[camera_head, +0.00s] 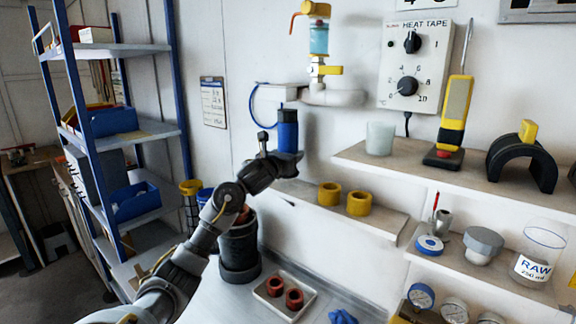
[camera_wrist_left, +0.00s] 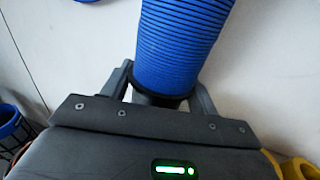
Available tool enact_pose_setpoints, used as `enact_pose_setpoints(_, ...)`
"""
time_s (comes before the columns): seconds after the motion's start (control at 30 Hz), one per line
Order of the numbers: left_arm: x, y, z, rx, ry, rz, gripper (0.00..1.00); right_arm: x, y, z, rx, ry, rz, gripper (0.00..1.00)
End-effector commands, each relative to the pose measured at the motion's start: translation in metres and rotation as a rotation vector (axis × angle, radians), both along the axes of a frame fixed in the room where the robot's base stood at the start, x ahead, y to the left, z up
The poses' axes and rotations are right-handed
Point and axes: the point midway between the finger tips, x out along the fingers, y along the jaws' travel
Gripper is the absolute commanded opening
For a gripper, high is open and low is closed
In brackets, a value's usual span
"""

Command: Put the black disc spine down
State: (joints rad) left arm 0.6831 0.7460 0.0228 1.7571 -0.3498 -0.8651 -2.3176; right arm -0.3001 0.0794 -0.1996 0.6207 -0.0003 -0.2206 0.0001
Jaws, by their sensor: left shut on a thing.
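My left gripper (camera_head: 274,162) is raised in front of the wall, left of the shelf with yellow rings. It is shut on the black lower end of an upright piece, which I take to be the black disc spine (camera_wrist_left: 160,99). A blue stack with fine dark ribs (camera_wrist_left: 183,40) sits above that black end. In the head view the blue stack (camera_head: 288,136) has a black top. The wrist view shows one finger on each side of the black end. My right gripper is not in view.
Two yellow rings (camera_head: 358,203) stand on a small wall shelf (camera_head: 300,192). Below are a dark cylindrical pot (camera_head: 240,250) and a tray (camera_head: 268,303) with two red rings on a grey bench. Clear wall lies right of the pot. A blue shelving rack (camera_head: 120,140) stands left.

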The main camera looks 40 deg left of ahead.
Motion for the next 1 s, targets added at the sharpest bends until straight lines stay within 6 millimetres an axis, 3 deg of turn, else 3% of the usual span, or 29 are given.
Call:
enact_pose_setpoints(0.3, 0.001, -0.001, -0.03, -0.003, -0.001, -0.002, 0.29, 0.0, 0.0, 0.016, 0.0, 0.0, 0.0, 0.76)
enact_pose_setpoints(0.73, 0.001, 0.0, -0.037, 0.002, -0.003, 0.0, 0.29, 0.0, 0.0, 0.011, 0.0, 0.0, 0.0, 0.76)
enact_pose_setpoints(0.77, 0.001, 0.0, -0.037, 0.001, 0.0, 0.0, 0.62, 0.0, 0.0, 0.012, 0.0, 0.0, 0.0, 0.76)
enact_pose_setpoints(0.9, 0.001, 0.0, -0.037, 0.0, 0.0, 0.0, 0.8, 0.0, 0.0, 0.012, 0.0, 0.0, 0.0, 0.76)
enact_pose_setpoints(1.0, 0.001, 0.0, -0.037, 0.0, 0.0, 0.0, 0.81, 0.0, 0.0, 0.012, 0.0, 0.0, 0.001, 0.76)
